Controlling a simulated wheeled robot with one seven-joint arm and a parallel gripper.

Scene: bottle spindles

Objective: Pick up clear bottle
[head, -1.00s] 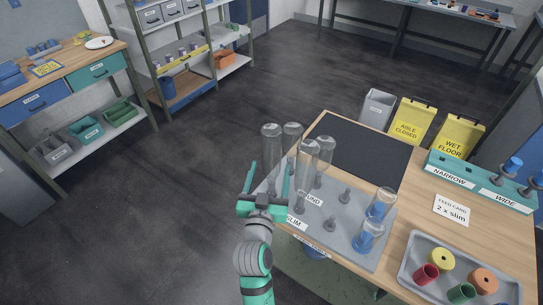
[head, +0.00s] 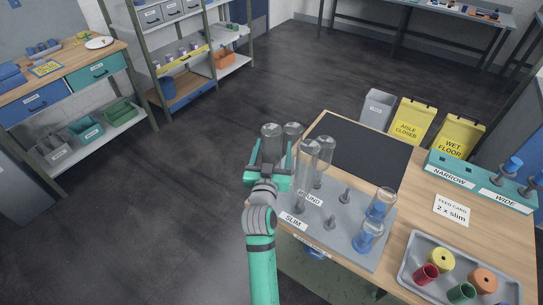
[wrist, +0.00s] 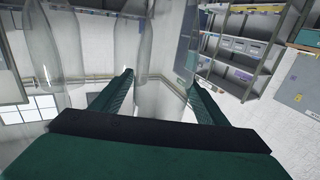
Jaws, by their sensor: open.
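Several tall clear bottles stand upright in a cluster at the left of a grey spindle board (head: 345,245). A front clear bottle (head: 307,165) is just right of my gripper (head: 271,154), and another clear bottle (head: 324,155) is behind it. Two more, a left clear bottle (head: 271,133) and its neighbour (head: 292,130), rise behind my fingers, which hide their lower parts. My gripper is open. In the wrist view, clear glass (wrist: 160,98) shows between the fingers; I cannot tell whether they touch it. Another clear bottle (wrist: 50,50) fills the left there.
Two shorter blue-tinted bottles (head: 381,204) stand on the board's right, near bare spindles (head: 345,194). A tray (head: 405,268) with coloured parts is at front right. A rack marked narrow and wide (head: 470,183) and a feed card (head: 452,209) lie beyond.

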